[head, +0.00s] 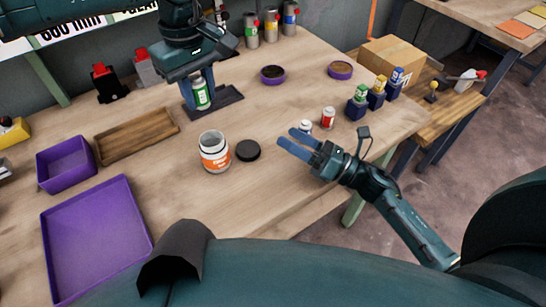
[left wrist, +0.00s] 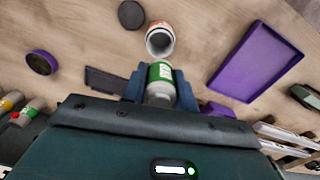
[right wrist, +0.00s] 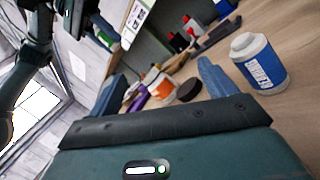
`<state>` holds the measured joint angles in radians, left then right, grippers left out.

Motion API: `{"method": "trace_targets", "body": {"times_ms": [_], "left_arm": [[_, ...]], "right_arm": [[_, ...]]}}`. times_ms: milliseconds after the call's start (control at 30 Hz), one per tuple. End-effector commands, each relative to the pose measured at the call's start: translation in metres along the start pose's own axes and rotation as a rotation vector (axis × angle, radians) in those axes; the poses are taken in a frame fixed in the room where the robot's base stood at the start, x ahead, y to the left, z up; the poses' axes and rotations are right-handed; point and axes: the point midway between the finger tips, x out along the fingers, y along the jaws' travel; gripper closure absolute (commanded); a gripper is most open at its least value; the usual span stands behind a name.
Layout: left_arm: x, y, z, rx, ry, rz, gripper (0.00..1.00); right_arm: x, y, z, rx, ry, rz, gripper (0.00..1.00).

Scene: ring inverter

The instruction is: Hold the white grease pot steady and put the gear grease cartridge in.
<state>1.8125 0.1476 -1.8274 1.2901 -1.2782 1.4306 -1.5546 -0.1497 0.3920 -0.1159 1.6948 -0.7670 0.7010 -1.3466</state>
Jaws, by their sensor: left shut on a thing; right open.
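The white grease pot (head: 214,155) has an orange label and stands upright and open on the bench; it also shows in the left wrist view (left wrist: 160,40) and the right wrist view (right wrist: 157,84). My left gripper (head: 198,92) is shut on a green-and-white cartridge (head: 202,97), which also shows in the left wrist view (left wrist: 159,78). It holds it above a dark pad (head: 228,98), behind the pot and apart from it. My right gripper (head: 291,142) is open and empty, to the right of the pot. I cannot read the cartridge's label.
A black lid (head: 247,150) lies just right of the pot. A white jar with a blue label (right wrist: 262,65) stands near my right gripper, with a red-labelled bottle (head: 328,118) beyond. A purple tray (head: 97,235), purple bin (head: 66,164) and wooden tray (head: 137,136) lie left.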

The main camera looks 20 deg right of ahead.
Motion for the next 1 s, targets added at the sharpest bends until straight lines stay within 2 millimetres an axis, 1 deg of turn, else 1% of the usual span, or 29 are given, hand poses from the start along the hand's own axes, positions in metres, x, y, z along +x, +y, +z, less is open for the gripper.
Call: {"method": "trace_targets", "body": {"times_ms": [33, 100, 200, 300, 467, 567, 800, 1000], "left_arm": [[0.000, 0.000, 0.000, 0.000, 0.000, 0.000, 0.94], [0.000, 0.000, 0.000, 0.000, 0.000, 0.000, 0.94], [0.000, 0.000, 0.000, 0.000, 0.000, 0.000, 0.94], [0.000, 0.000, 0.000, 0.000, 0.000, 0.000, 0.94], [0.000, 0.000, 0.000, 0.000, 0.000, 0.000, 0.94], [0.000, 0.000, 0.000, 0.000, 0.000, 0.000, 0.94], [0.000, 0.000, 0.000, 0.000, 0.000, 0.000, 0.94], [0.000, 0.000, 0.000, 0.000, 0.000, 0.000, 0.94]], "right_arm": [[0.009, 0.004, -0.011, -0.127, 0.067, 0.040, 0.17], [0.017, 0.009, -0.028, -0.286, 0.149, 0.092, 0.17], [0.022, 0.013, -0.044, -0.452, 0.231, 0.155, 0.17], [0.024, 0.014, -0.055, -0.545, 0.277, 0.191, 0.17], [0.035, 0.015, -0.062, -0.583, 0.293, 0.208, 0.17], [0.049, 0.017, -0.066, -0.583, 0.291, 0.209, 0.17], [0.093, 0.022, -0.081, -0.579, 0.289, 0.206, 0.17], [0.122, 0.025, -0.091, -0.579, 0.290, 0.205, 0.17]]}}
